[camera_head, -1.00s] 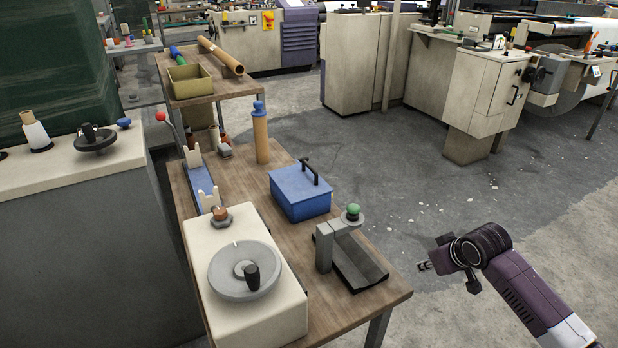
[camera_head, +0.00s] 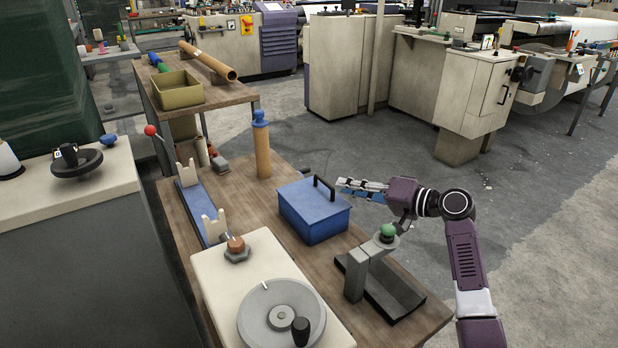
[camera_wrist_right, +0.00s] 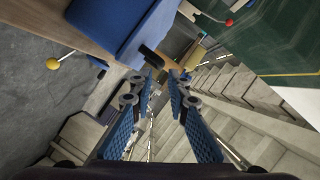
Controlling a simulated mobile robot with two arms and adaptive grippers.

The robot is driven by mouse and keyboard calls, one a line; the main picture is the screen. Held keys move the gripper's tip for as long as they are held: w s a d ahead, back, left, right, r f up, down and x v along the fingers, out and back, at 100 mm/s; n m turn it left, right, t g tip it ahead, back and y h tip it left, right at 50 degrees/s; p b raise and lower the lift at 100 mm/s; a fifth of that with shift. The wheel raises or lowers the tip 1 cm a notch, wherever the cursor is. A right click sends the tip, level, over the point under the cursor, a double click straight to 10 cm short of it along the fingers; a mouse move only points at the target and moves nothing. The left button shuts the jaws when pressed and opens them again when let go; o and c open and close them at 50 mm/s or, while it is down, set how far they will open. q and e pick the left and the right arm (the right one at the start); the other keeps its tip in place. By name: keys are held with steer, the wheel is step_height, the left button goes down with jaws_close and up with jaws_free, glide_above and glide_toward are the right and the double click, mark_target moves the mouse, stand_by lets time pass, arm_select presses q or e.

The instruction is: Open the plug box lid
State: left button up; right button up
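The plug box (camera_head: 312,222) is a blue box on the wooden table, with its blue lid (camera_head: 300,201) down on it. A black bar handle (camera_head: 325,190) stands up from the lid. My right gripper (camera_head: 343,186) comes in from the right, its fingers pointing left just beside the handle. In the right wrist view the fingers (camera_wrist_right: 165,73) are apart with nothing between them. The box (camera_wrist_right: 120,25) is at the upper left there, and the handle (camera_wrist_right: 151,58) lies just beyond the left fingertip. I cannot tell if they touch. My left gripper is not in view.
A grey angled bracket with a green knob (camera_head: 387,231) stands right in front of the box. A brown cylinder with a blue top (camera_head: 261,150) stands behind it. A cream unit with a grey handwheel (camera_head: 281,315) is at the front. Floor right of the table is clear.

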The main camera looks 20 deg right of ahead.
mark_target(324, 180)
steer(key=b+x, duration=0.1)
steer(key=x, duration=0.6)
steer(key=shift+w+a+f, duration=0.15)
steer(key=shift+w+a, duration=0.1)
steer(key=shift+w, duration=0.1)
jaws_close()
